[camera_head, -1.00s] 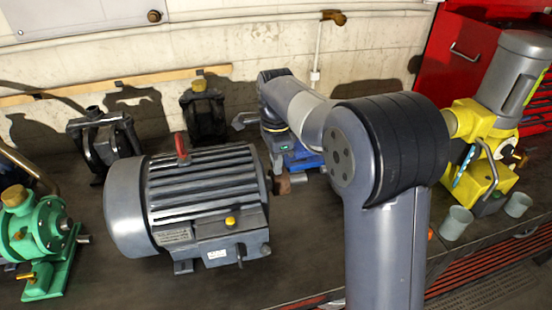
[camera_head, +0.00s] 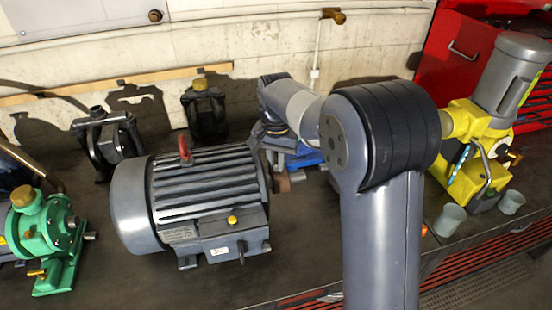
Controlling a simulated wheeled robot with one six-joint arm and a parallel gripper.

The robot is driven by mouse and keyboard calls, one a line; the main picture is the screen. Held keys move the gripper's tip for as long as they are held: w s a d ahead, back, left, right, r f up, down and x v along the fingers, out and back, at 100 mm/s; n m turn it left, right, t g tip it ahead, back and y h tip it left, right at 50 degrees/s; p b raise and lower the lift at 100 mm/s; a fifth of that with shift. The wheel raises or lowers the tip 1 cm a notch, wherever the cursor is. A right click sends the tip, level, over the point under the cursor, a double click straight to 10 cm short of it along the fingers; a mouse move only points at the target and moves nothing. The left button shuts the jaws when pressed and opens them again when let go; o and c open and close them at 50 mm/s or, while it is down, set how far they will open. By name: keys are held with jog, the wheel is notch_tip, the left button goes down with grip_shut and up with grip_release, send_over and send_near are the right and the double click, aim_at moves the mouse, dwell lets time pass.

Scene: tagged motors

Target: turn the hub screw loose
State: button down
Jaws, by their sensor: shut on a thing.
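The grey finned motor (camera_head: 205,195) stands on the bench at left centre, with a red lifting eye on top. A rusty brown hub (camera_head: 283,182) is on its right end. The hub screw is too small or hidden to make out. My gripper (camera_head: 270,138) is at the end of my bent arm, just above and behind the hub, partly lost against the motor's end and blue equipment behind. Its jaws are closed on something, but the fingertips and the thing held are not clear. I cannot tell whether it touches the hub.
A green pump (camera_head: 45,235) stands at left. A yellow machine (camera_head: 475,150) with a grey motor stands at right, with two grey cups (camera_head: 450,220) (camera_head: 511,202) near the front edge. My forearm covers the bench's right middle.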

aim_at(276, 167)
jog(key=n+p, duration=0.1)
jog(key=n, duration=0.5)
jog(key=shift+s+f+n, duration=0.1)
jog(key=shift+f+n, duration=0.05)
jog(key=shift+n, duration=0.15)
jog(key=n, duration=0.6)
jog(key=shift+f, duration=0.1)
jog(key=n, duration=0.6)
jog(key=shift+n+p, duration=0.3)
jog(key=shift+p, duration=0.05)
jog(key=n, duration=0.5)
jog(key=shift+n, duration=0.4)
jog(key=c, duration=1.4)
grip_release()
jog(key=shift+r, duration=0.2)
notch_tip(276, 167, up, 11)
jog(key=shift+f+b, duration=0.15)
jog(key=shift+b, duration=0.55)
